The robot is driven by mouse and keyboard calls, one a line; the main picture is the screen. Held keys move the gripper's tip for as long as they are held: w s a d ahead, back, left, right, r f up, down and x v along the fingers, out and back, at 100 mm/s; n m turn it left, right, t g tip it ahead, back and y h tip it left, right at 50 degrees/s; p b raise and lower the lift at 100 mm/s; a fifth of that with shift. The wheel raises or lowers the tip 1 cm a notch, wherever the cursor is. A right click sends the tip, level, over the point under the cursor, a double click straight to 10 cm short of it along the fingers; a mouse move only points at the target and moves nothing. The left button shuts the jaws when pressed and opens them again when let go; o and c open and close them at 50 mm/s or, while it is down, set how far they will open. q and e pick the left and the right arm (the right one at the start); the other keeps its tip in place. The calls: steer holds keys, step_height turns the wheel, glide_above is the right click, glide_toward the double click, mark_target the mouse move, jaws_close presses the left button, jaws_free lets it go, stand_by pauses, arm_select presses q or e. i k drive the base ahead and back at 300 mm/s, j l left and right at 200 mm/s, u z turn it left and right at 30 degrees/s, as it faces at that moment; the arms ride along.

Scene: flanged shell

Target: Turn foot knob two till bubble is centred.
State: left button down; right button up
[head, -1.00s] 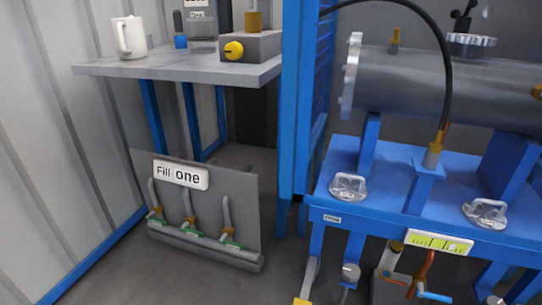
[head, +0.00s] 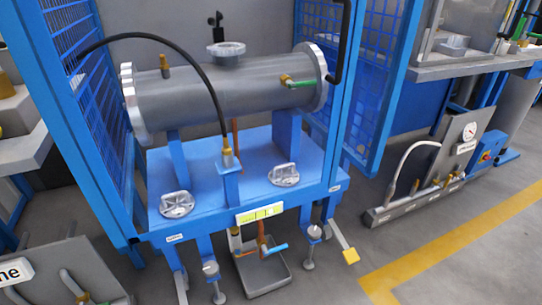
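A yellow-green bubble level (head: 259,213) is fixed to the front edge of the blue stand (head: 205,225). It is too small to tell where its bubble sits. Below the stand are feet with small grey knobs, one at the left (head: 210,268) and one at the right (head: 314,233). Two larger silver lobed knobs lie on the stand's top, a left one (head: 177,203) and a right one (head: 285,174). I cannot read which knob is number two. The grey flanged shell (head: 220,90) lies across the stand on blue supports. Neither gripper is in view.
Blue mesh panels and posts (head: 345,130) flank the stand. A grey tray (head: 262,272) sits on the floor under it, below copper pipework. A yellow-ended pedal (head: 350,255) sticks out at the front right. Open floor with a yellow line (head: 450,250) lies to the right.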

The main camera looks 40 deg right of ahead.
mark_target(314, 232)
steer(key=z, duration=1.05)
